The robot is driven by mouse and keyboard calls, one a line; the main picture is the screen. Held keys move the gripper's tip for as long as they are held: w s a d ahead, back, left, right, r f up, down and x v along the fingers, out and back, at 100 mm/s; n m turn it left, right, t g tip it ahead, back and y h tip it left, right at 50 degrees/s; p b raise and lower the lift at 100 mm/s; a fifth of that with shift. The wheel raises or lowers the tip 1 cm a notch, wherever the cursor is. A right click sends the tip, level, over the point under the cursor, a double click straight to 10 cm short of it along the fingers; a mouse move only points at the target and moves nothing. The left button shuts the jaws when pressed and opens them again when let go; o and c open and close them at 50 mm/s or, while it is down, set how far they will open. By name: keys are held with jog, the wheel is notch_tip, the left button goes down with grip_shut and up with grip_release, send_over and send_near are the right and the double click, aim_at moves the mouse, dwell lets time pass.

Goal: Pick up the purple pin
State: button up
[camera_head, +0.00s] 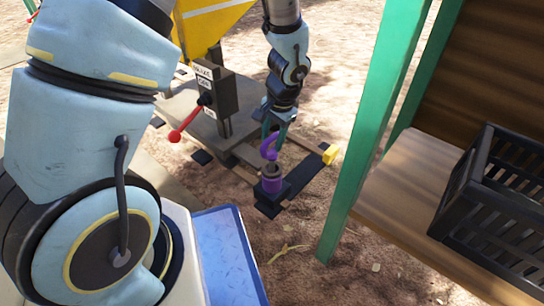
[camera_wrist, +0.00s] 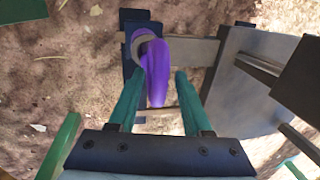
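The purple pin (camera_head: 269,148) has a curved, hook-like handle and stands upright at a dark post with a grey ring and a purple band. In the wrist view the purple handle (camera_wrist: 155,72) shows between my two teal fingers. My gripper (camera_head: 273,138) points down from above at the handle. In the wrist view my gripper (camera_wrist: 157,76) is open, with a gap on each side of the handle. The pin's lower end is hidden in the post.
A lever with a red knob (camera_head: 175,136) stands on a labelled control box (camera_head: 215,92) at left. A green post (camera_head: 375,130), a wooden shelf (camera_head: 400,195) and a black crate (camera_head: 500,200) are at right.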

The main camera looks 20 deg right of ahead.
grip_shut()
dwell(1.1)
